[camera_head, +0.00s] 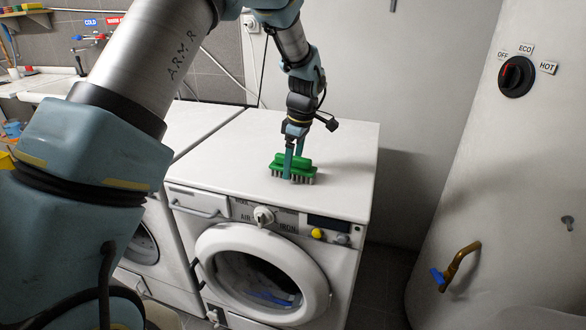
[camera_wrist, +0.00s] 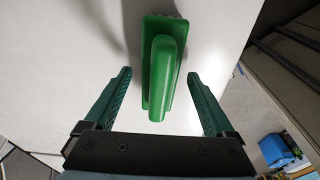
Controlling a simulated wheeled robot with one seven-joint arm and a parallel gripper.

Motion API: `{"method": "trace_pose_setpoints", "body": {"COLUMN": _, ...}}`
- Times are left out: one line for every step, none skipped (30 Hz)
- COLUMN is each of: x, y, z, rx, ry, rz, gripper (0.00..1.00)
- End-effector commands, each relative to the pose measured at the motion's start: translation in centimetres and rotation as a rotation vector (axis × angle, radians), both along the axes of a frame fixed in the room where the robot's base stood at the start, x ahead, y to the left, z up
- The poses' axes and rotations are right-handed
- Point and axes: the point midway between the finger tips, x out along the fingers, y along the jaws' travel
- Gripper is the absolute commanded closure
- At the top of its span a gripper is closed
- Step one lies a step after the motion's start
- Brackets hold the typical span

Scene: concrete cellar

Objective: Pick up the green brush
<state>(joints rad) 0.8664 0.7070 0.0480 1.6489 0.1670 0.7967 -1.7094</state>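The green brush (camera_head: 306,168) stands on the white top of the washing machine (camera_head: 340,140), near its front edge, handle up and bristles down. My gripper (camera_head: 290,172) is at the brush in the head view, and its fingers hide part of it. In the wrist view the brush (camera_wrist: 165,75) lies between the two green fingers of my gripper (camera_wrist: 159,73), with a gap on each side. The fingers are open. I cannot tell how far their tips reach down beside the handle.
A second white machine stands to the left, with a sink counter (camera_head: 35,85) behind it. A large white tank (camera_head: 500,190) with a brass tap (camera_head: 460,265) is at the right. The machine top around the brush is clear.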

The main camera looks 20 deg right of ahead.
Motion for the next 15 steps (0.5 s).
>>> {"method": "trace_pose_setpoints", "body": {"x": 0.00, "y": -0.01, "z": 0.02, "rx": 0.000, "ry": 0.000, "rz": 0.000, "gripper": 0.18}}
{"method": "trace_pose_setpoints", "body": {"x": 0.00, "y": -0.01, "z": 0.02, "rx": 0.000, "ry": 0.000, "rz": 0.000, "gripper": 0.21}}
{"method": "trace_pose_setpoints", "body": {"x": 0.00, "y": -0.01, "z": 0.02, "rx": 0.000, "ry": 0.000, "rz": 0.000, "gripper": 0.26}}
{"method": "trace_pose_setpoints", "body": {"x": 0.00, "y": -0.01, "z": 0.03, "rx": 0.000, "ry": 0.000, "rz": 0.000, "gripper": 0.29}}
{"method": "trace_pose_setpoints", "body": {"x": 0.00, "y": -0.01, "z": 0.03, "rx": 0.000, "ry": 0.000, "rz": 0.000, "gripper": 0.32}}
{"method": "trace_pose_setpoints", "body": {"x": 0.00, "y": -0.01, "z": 0.03, "rx": 0.000, "ry": 0.000, "rz": 0.000, "gripper": 0.37}}
{"method": "trace_pose_setpoints", "body": {"x": 0.00, "y": -0.01, "z": 0.03, "rx": 0.000, "ry": 0.000, "rz": 0.000, "gripper": 0.40}}
{"method": "trace_pose_setpoints", "body": {"x": 0.01, "y": -0.02, "z": 0.04, "rx": 0.000, "ry": 0.000, "rz": 0.000, "gripper": 0.44}}
{"method": "trace_pose_setpoints", "body": {"x": 0.00, "y": -0.01, "z": 0.04, "rx": 0.000, "ry": 0.000, "rz": 0.000, "gripper": 0.48}}
{"method": "trace_pose_setpoints", "body": {"x": 0.00, "y": -0.01, "z": 0.04, "rx": 0.000, "ry": 0.000, "rz": 0.000, "gripper": 0.52}}
{"method": "trace_pose_setpoints", "body": {"x": 0.01, "y": -0.02, "z": 0.04, "rx": 0.000, "ry": 0.000, "rz": 0.000, "gripper": 0.55}}
{"method": "trace_pose_setpoints", "body": {"x": 0.00, "y": -0.01, "z": 0.04, "rx": 0.000, "ry": 0.000, "rz": 0.000, "gripper": 0.59}}
{"method": "trace_pose_setpoints", "body": {"x": 0.00, "y": -0.01, "z": 0.04, "rx": 0.000, "ry": 0.000, "rz": 0.000, "gripper": 0.63}}
{"method": "trace_pose_setpoints", "body": {"x": 0.01, "y": -0.02, "z": 0.04, "rx": 0.000, "ry": 0.000, "rz": 0.000, "gripper": 0.66}}
{"method": "trace_pose_setpoints", "body": {"x": 0.01, "y": -0.02, "z": 0.04, "rx": 0.000, "ry": 0.000, "rz": 0.000, "gripper": 0.71}}
